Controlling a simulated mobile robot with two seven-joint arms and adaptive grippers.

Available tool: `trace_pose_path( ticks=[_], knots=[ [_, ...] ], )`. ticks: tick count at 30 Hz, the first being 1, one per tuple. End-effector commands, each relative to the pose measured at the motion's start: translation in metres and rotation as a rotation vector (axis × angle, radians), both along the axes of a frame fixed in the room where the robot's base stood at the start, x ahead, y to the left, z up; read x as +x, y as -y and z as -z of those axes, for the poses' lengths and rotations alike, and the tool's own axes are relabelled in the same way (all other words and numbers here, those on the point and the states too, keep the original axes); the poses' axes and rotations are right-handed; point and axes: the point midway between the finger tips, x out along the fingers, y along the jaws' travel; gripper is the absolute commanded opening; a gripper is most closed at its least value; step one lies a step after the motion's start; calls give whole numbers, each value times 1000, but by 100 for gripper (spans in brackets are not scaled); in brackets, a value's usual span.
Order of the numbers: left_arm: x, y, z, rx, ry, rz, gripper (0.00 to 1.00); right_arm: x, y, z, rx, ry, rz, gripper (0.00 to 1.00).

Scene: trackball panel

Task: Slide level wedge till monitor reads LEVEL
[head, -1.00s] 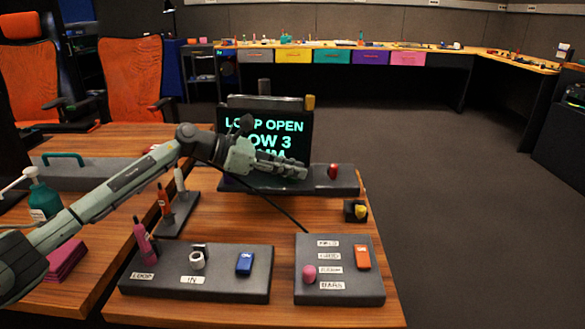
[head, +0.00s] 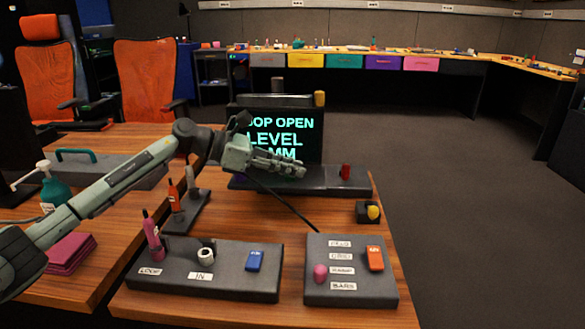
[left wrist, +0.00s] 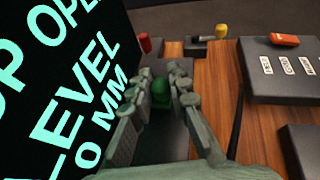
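The monitor (head: 285,130) stands at the back of the wooden desk and shows "LEVEL" with a millimetre line below, under "LOOP OPEN"; it also shows in the left wrist view (left wrist: 50,60). A green piece (left wrist: 160,92), perhaps the wedge, sits on the dark base under the screen. My left gripper (head: 300,172) is in front of the monitor's lower part and hides the piece in the head view. In the left wrist view its fingers (left wrist: 163,75) are apart, with the green piece showing between them; I cannot tell whether they touch it. My right gripper is out of view.
A red knob (head: 345,172) stands right of my left gripper on the base. A yellow-knobbed block (head: 373,212) is nearer. Two dark panels, one with a blue switch (head: 254,261), one with an orange switch (head: 375,258), lie in front. A dark cable passes below the gripper.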

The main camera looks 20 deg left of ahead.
Motion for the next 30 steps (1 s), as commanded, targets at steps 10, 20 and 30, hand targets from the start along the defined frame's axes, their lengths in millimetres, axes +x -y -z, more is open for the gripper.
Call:
trace_pose_path(
  ticks=[10, 20, 30],
  knots=[
    [0, 0, -1, -1, 1, 0, 27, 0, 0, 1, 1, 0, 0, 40],
    [-21, -36, -16, 3, -1, -3, 27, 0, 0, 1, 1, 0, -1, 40],
    [-51, -86, -41, 1, -1, -2, 27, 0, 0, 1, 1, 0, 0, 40]
  ],
)
